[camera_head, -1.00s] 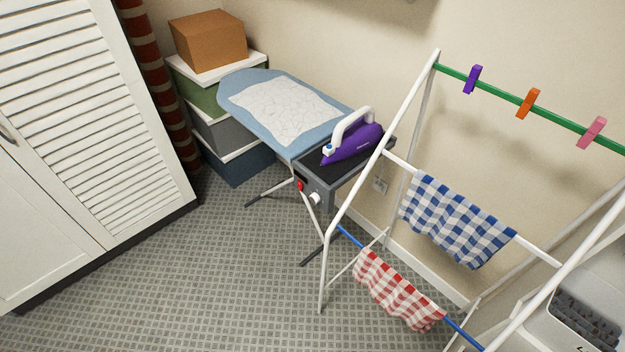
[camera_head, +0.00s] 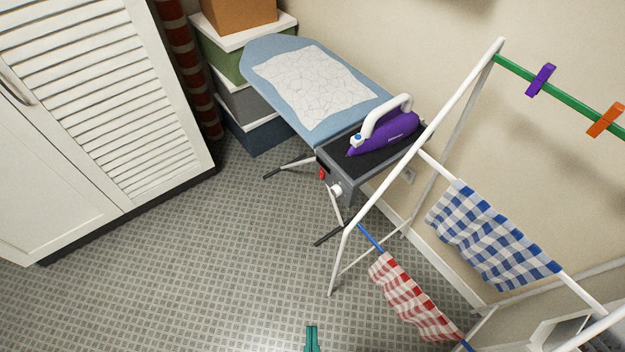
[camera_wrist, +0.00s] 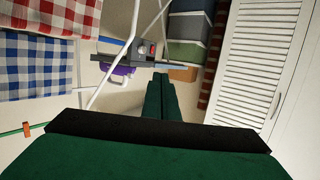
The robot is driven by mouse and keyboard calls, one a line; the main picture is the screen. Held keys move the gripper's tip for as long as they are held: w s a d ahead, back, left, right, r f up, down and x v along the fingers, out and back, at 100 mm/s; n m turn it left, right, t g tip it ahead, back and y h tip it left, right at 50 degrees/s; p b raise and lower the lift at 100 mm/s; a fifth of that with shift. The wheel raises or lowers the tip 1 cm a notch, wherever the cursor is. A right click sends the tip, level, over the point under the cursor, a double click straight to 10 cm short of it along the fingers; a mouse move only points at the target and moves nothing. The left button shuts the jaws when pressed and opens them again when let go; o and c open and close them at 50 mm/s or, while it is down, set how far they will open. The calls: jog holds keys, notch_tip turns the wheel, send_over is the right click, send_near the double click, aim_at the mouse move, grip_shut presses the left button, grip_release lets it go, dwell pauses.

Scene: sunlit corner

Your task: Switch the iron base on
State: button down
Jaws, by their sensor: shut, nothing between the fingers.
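The iron base (camera_head: 338,158) is a dark grey box at the near end of the ironing board. The purple iron (camera_head: 392,134) with a white handle rests on it. On its front face are a red switch (camera_head: 322,174) and a white knob (camera_head: 336,189). In the wrist view the iron base (camera_wrist: 125,64) appears upside down, with the red switch (camera_wrist: 151,49) small beyond my fingertips. My gripper (camera_head: 311,335) is green and shut, at the bottom edge of the head view, well short of the base. In the wrist view its fingers (camera_wrist: 160,85) are together and empty.
A white drying rack (camera_head: 415,133) stands right of the base, with a blue checked cloth (camera_head: 490,235) and a red checked cloth (camera_head: 410,300). A white louvred cabinet (camera_head: 120,110) stands left. Stacked boxes (camera_head: 245,95) stand behind. The floor (camera_head: 220,250) between is clear.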

aim_at(321, 174)
jog(key=w+a+f+n+g, duration=0.2)
jog(key=w+f+n, duration=0.15)
jog(key=f, duration=0.65)
jog(key=w+a+f+n+g, duration=0.2)
jog(key=w+f, duration=0.3)
jog(key=f, duration=0.5)
jog(key=w+a+f+n+g+h, duration=0.1)
jog(key=w+f+n+h, duration=0.1)
jog(key=w+f, duration=0.65)
jog(key=w+a+r+n+h, duration=0.1)
jog(key=w+r+h, duration=0.2)
jog(key=w, duration=0.5)
jog(key=w+a+r+n+h, duration=0.1)
jog(key=w+r+h, duration=0.2)
jog(key=w, duration=0.4)
jog(key=w+a+r+m+h, duration=0.1)
jog(key=w+a+r+h, duration=0.1)
jog(key=r, duration=0.5)
jog(key=w+a+r+m+h, duration=0.1)
jog(key=w+a+r+h, duration=0.1)
jog(key=w+r, duration=0.3)
notch_tip(321, 174, up, 3)
jog(key=shift+w+g+h, duration=0.15)
jog(key=shift+g+h, duration=0.15)
jog(key=shift+h, duration=0.5)
jog(key=x, duration=1.4)
